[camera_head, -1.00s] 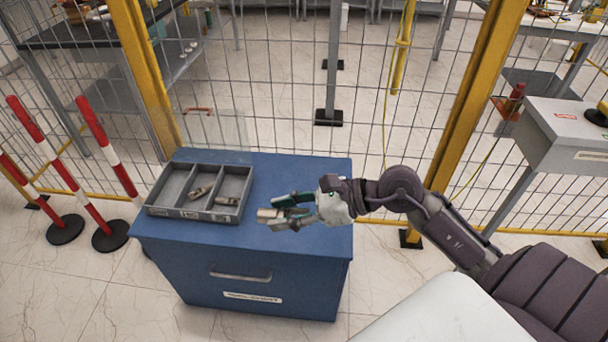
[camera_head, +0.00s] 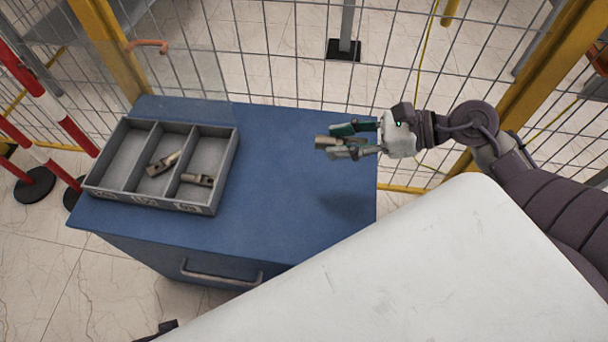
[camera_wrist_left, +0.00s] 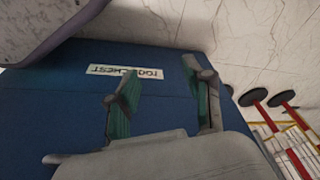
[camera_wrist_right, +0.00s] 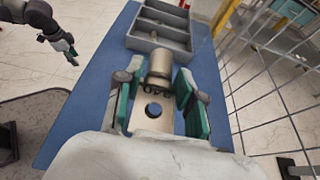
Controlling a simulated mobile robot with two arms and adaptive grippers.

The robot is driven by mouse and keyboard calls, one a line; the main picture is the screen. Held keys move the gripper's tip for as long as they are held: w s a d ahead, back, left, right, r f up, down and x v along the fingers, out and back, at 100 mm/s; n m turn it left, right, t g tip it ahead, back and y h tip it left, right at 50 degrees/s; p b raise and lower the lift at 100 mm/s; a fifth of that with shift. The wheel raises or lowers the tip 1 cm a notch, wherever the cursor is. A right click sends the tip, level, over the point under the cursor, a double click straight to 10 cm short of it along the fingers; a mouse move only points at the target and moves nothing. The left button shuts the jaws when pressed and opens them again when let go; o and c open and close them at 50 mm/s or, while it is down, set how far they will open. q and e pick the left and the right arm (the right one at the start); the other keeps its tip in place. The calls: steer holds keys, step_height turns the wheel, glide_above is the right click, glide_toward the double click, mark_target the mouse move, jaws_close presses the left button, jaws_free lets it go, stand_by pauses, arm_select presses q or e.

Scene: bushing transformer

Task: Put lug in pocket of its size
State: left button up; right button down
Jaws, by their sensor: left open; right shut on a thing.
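My right gripper (camera_head: 338,143) is shut on a metal lug (camera_head: 324,141) and holds it above the right part of the blue tool chest. In the right wrist view the held lug (camera_wrist_right: 155,85) has a flat palm with a hole, a round barrel and dark digits that look like 240. A grey tray (camera_head: 153,199) with three pockets stands on the chest's left. Its left pocket (camera_head: 124,158) is empty. One lug (camera_head: 163,164) lies in the middle pocket and another lug (camera_head: 197,180) in the right. The front labels are too small to read surely. My left gripper (camera_wrist_left: 165,103) is open and empty beside the chest front.
The blue chest (camera_head: 280,190) has a bare top between tray and right gripper. A wire mesh fence (camera_head: 290,60) with yellow posts stands behind. Red-white barrier posts (camera_head: 45,95) stand at the left. A drawer handle (camera_head: 220,277) juts from the chest front.

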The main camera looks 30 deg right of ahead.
step_height(320, 180, down, 4)
steer(key=s+d+f+b, duration=0.1)
steer(key=s+b, duration=0.1)
steer(key=b, duration=0.5)
glide_above(304, 175)
step_height(304, 175, down, 8)
steer(key=shift+r, duration=0.1)
step_height(304, 175, down, 3)
steer(key=shift+r+b, duration=0.15)
steer(key=shift+b, duration=0.2)
steer(key=shift+f, duration=0.6)
arm_select(q)
step_height(304, 175, up, 10)
steer(key=w+t, duration=0.2)
steer(key=shift+w+d+t, duration=0.25)
steer(key=shift+d+t, duration=0.05)
steer(key=shift+t, duration=0.1)
steer(key=shift+w, duration=0.1)
arm_select(e)
steer(key=shift+f, duration=0.1)
